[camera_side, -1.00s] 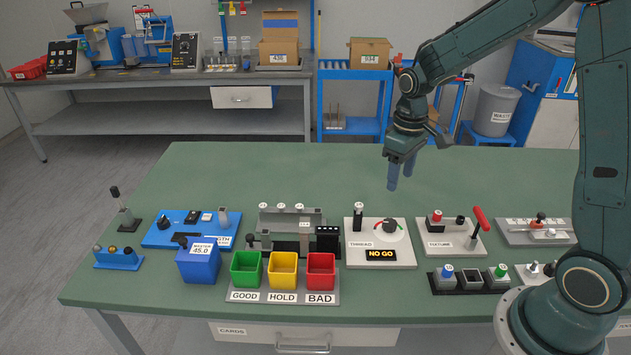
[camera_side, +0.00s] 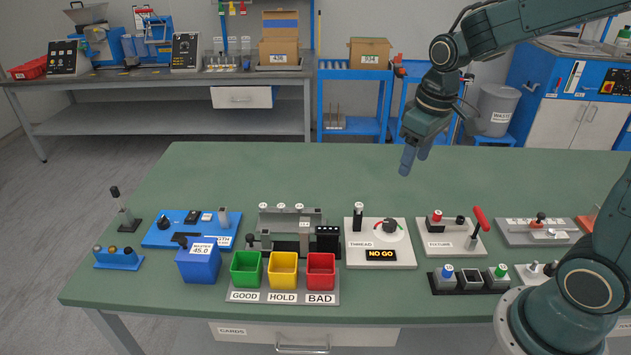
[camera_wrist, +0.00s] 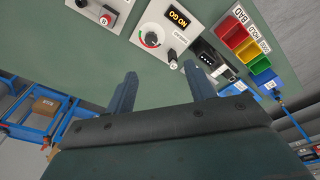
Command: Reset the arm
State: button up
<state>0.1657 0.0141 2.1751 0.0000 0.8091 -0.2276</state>
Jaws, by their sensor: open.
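My gripper (camera_side: 414,158) is open and empty, held above the rear middle of the green table (camera_side: 300,170). In the wrist view its two blue-grey fingers (camera_wrist: 160,92) stand apart with only bare table between them. The thread gauge station (camera_side: 381,262) reads NO GO and lies in front of the gripper, well apart from it; it also shows in the wrist view (camera_wrist: 158,47).
The green (camera_side: 246,269), yellow (camera_side: 284,269) and red (camera_side: 321,270) bins stand at the front edge. The fixture station (camera_side: 452,245) is right of the thread station. The table's rear half is clear. Blue carts (camera_side: 352,74) stand behind.

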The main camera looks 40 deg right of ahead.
jog(key=s+a+r+t, duration=0.2)
jog(key=s+r, duration=0.1)
jog(key=s, duration=0.4)
jog(key=s+a+r+t, duration=0.2)
jog(key=s+a+r, duration=0.1)
jog(key=s, duration=0.5)
jog(key=shift+a+r+m, duration=0.25)
jog(key=shift+r+m, duration=0.15)
jog(key=shift+r, duration=0.3)
